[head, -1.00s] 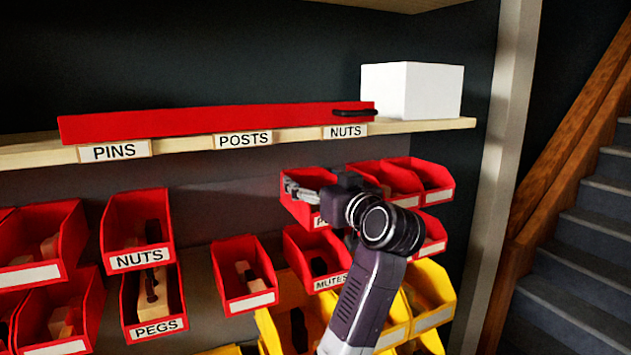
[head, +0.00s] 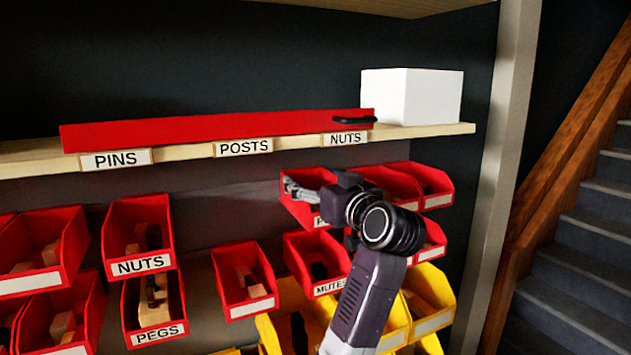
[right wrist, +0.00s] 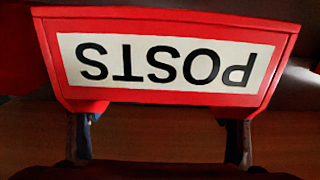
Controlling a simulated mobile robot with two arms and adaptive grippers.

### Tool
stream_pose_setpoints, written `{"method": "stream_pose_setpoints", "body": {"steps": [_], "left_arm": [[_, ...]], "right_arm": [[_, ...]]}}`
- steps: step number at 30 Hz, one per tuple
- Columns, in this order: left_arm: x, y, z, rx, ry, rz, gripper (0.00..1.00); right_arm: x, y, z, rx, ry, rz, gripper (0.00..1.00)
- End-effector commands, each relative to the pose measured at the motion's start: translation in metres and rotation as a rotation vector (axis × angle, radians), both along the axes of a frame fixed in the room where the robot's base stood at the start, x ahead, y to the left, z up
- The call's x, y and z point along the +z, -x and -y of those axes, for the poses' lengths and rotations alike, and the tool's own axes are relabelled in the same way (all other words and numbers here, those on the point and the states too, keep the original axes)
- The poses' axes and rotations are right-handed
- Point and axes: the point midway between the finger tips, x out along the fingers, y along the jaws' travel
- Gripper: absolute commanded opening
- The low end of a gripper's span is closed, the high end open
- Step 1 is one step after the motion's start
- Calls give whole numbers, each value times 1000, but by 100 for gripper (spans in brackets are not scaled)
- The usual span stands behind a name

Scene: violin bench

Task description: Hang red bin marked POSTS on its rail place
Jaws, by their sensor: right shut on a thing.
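The red bin marked POSTS (head: 300,212) is held by my right gripper (head: 298,189) below the shelf. In the head view the gripper and wrist cover part of it, and only the start of its label shows. In the right wrist view the bin's front (right wrist: 165,104) is close and upside down, with POSTS readable. The gripper's two fingers (right wrist: 157,140) are at its edge, one toward each side. A POSTS label (head: 243,147) is on the shelf edge, up and left of the bin. The bin's back and any rail contact are hidden. My left gripper is out of view.
Red bins hang on both sides: NUTS (head: 140,245) and PEGS (head: 155,300) at left, MUTES (head: 318,265) just below, unlabelled ones at right (head: 425,185). Yellow bins (head: 428,300) are lower. A long red bar (head: 210,130) and a white box (head: 410,97) lie on the shelf.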

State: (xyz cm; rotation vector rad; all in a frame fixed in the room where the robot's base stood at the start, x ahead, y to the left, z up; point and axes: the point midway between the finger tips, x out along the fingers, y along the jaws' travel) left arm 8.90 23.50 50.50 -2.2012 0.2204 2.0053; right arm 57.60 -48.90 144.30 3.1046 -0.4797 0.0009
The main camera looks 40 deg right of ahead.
Motion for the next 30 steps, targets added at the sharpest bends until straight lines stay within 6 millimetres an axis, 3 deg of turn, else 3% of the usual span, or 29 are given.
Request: {"method": "stream_pose_setpoints", "body": {"steps": [30], "left_arm": [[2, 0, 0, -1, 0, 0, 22]], "right_arm": [[1, 11, -4, 0, 1, 2, 46]]}}
